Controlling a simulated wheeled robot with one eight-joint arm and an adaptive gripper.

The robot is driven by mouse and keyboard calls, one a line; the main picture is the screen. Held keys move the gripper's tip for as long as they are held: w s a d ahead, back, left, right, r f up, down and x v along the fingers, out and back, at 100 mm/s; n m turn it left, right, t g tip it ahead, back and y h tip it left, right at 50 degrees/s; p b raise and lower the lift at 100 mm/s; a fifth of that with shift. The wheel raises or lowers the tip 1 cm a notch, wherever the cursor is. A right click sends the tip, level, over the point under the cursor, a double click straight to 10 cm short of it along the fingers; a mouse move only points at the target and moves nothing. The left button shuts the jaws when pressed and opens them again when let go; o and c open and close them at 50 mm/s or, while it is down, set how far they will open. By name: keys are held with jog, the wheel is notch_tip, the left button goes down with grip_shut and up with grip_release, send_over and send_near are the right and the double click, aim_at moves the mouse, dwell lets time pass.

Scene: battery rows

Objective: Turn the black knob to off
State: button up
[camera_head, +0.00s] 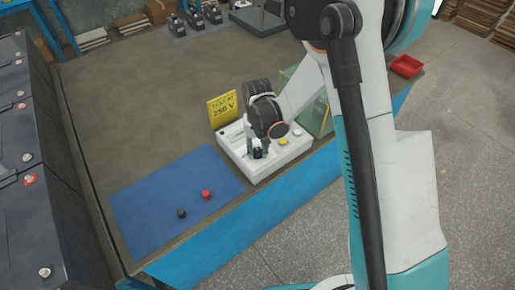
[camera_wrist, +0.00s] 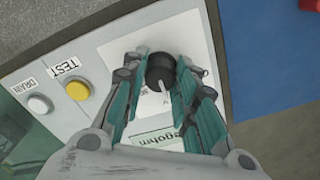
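The black knob (camera_wrist: 160,72) sits on the white panel of the test box in the wrist view, with a pale pointer line towards the bottom of the picture. My gripper (camera_wrist: 163,75) has one teal-padded finger on each side of it, the fingertips very close to its sides. I cannot tell whether they press on it. In the head view, my gripper (camera_head: 257,152) points down over the front part of the white test box (camera_head: 249,172) and hides the knob. The knob's position markings are mostly covered.
A yellow TEST button (camera_wrist: 77,91) and a white DRAIN button (camera_wrist: 39,104) lie left of the knob. A yellow sign (camera_head: 223,109) stands behind the box. A blue mat (camera_head: 160,195) holds a red cap (camera_head: 206,195) and a black cap (camera_head: 182,213).

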aim_at(258, 150)
jog(key=shift+n, duration=0.3)
jog(key=n+b, duration=0.2)
jog(key=n, duration=0.3)
jog(key=n+b, duration=0.1)
jog(key=n, duration=0.5)
jog(key=shift+n, duration=0.3)
dwell(0.5)
jog(key=o, duration=1.1)
jog(key=shift+r, duration=0.1)
notch_tip(258, 150, up, 12)
jog(key=shift+f, duration=0.1)
